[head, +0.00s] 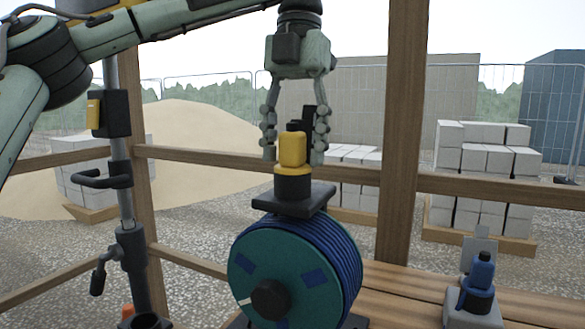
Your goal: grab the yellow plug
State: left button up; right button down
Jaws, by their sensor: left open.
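The yellow plug (292,150) stands upright in a black socket (292,188) on a dark plate on top of a cable reel (295,265). My left gripper (294,157) points straight down above the plug. Its two fingers are apart, one on each side of the plug, with their tips at about the height of its yellow body. Gaps show between the fingers and the plug. A dark upright part shows behind the plug near the right finger. My right gripper does not show.
A blue plug (481,272) stands in a grey base on the wooden bench (535,308) at the right. A black and grey metal stand (124,200) rises at the left. A wooden post (403,130) and rails stand behind the reel.

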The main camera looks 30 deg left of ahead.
pick_arm(q)
grip_shut()
dwell(0.4)
